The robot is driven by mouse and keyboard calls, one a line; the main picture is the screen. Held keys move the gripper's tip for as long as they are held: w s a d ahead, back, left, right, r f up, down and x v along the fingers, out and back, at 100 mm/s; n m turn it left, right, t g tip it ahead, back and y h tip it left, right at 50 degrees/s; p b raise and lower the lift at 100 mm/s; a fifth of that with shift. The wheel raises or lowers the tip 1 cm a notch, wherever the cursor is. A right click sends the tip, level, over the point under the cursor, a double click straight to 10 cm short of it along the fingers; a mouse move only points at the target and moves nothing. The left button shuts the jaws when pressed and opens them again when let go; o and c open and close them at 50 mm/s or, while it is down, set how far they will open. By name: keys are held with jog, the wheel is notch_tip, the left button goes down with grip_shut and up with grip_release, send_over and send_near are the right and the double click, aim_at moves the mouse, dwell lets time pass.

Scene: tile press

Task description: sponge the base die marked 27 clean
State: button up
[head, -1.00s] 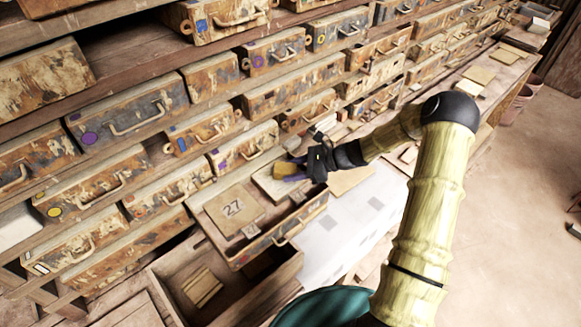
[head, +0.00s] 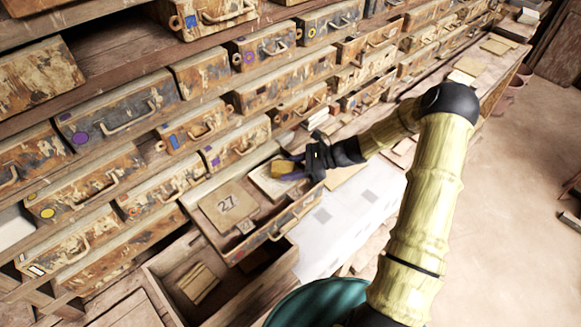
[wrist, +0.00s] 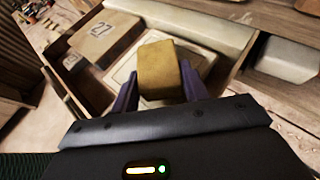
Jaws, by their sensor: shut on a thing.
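The base die marked 27 (head: 226,206) is a tan square block lying in the left part of an open drawer (head: 275,232); it also shows in the wrist view (wrist: 108,36). My gripper (head: 294,166) is shut on a yellow-brown sponge (wrist: 158,68), held between purple fingers. The sponge is above a paler framed slab (head: 268,183) that lies to the right of the die in the same drawer. I cannot tell whether sponge and slab touch. The die's numbered top faces up, clear of the sponge.
A small number tag (head: 245,227) sits in front of the die. Below is an open wooden bin (head: 160,282) holding several thin tan slats (head: 198,283). Rows of worn, handled drawers (head: 180,130) rise behind. A teal round thing (head: 318,303) stands at the bottom. Open floor is at right.

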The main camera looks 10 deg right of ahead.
jog(key=shift+s+d+f, duration=0.15)
jog(key=shift+s+d, duration=0.3)
jog(key=shift+s, duration=0.25)
jog(key=shift+s+d, duration=0.55)
jog(key=shift+s, duration=0.15)
jog(key=shift+w+a, duration=0.8)
jog(key=shift+w, duration=0.25)
jog(key=shift+w, duration=0.1)
